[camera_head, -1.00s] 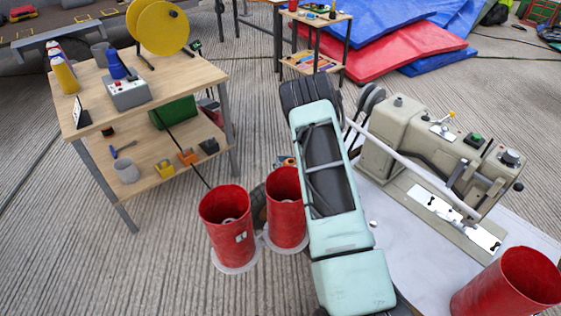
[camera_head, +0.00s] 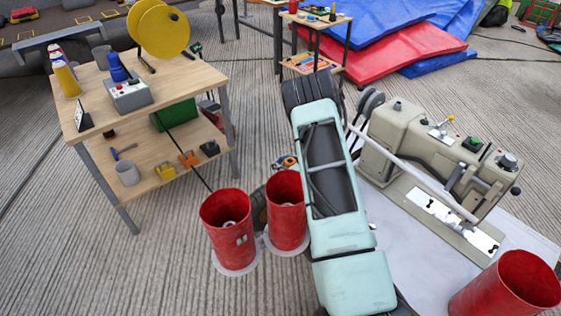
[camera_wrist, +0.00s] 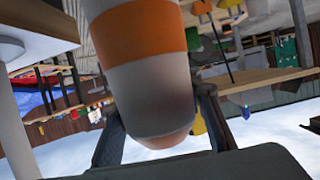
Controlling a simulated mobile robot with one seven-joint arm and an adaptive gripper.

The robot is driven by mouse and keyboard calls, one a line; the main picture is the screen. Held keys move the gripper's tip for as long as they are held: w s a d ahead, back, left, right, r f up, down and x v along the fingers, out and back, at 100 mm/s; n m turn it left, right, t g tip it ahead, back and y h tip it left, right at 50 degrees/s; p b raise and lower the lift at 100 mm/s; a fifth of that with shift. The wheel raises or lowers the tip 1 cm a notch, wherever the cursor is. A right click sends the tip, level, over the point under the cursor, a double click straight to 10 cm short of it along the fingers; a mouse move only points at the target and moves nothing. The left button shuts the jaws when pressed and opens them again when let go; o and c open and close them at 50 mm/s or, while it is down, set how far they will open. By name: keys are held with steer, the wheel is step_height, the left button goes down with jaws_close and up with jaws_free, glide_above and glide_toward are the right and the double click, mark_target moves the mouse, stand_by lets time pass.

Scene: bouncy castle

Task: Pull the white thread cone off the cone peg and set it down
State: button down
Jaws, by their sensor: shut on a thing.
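In the wrist view my gripper (camera_wrist: 160,128) is shut on a white, rounded body with a wide orange band, which I take to be the white thread cone (camera_wrist: 150,85). One finger is on each side of it. It fills the middle of the view, and its upper end runs out of the frame. In the head view my arm hides the gripper and the cone. The cone peg cannot be made out, so I cannot tell whether the cone still touches it.
A beige sewing machine (camera_head: 410,140) stands on a pale table (camera_head: 400,245) right of my arm. Red bins (camera_head: 228,230) stand left of the arm, and another red bin (camera_head: 515,290) is at lower right. A wooden shelf table (camera_head: 185,85) is at left, with open floor before it.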

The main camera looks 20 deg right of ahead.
step_height(320, 180, up, 7)
steer(key=p, duration=0.4)
steer(key=shift+f+p, duration=0.15)
steer(key=shift+p, duration=0.15)
stand_by(1.1)
stand_by(0.5)
steer(key=shift+r+p, duration=1.35)
steer(key=shift+r, duration=0.6)
